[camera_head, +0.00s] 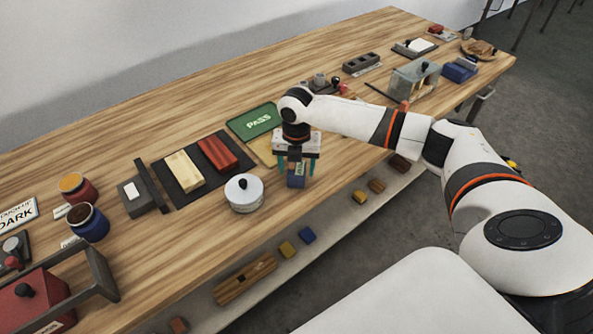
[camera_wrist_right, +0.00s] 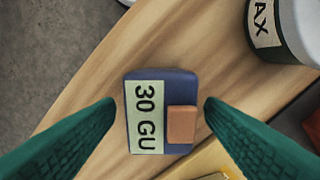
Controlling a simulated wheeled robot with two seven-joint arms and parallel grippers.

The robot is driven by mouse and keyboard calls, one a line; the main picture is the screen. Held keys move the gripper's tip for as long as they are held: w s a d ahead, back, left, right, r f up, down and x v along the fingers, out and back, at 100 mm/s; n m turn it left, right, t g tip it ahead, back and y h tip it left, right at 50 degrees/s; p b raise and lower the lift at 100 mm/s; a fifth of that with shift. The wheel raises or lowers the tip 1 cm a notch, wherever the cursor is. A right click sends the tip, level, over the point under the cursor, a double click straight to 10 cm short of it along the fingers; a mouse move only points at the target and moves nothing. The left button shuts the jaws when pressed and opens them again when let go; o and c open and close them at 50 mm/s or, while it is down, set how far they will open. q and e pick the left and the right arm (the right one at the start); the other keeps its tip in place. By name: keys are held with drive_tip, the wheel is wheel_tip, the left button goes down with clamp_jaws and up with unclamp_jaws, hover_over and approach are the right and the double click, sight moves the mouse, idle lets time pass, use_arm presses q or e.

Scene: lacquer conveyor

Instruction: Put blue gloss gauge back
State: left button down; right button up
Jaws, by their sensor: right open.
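The blue gloss gauge is a small dark blue block (camera_wrist_right: 134,125) with a pale label reading "30 GU" and a brown patch. In the head view the blue block (camera_head: 296,180) is at the table's front edge, below my right gripper (camera_head: 296,168). My right gripper (camera_wrist_right: 160,105) is open, with one green finger on each side of the block. I see gaps between the fingers and the block in the wrist view. I cannot tell whether the fingers are at its height. My left gripper is not in view.
A white lidded tin (camera_head: 244,195) stands left of the block. A dark mat (camera_head: 180,193) holds a cream panel (camera_head: 184,171) and a red panel (camera_head: 218,154). A green PASS tray (camera_head: 252,121) lies behind. A clear case (camera_head: 414,80) stands further right. A lower shelf (camera_head: 330,217) runs below the front edge.

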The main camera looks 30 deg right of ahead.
sight(297, 167)
wheel_tip(297, 167, up, 10)
drive_tip(key=b, duration=0.1)
drive_tip(key=shift+f, duration=0.1)
idle(0.6)
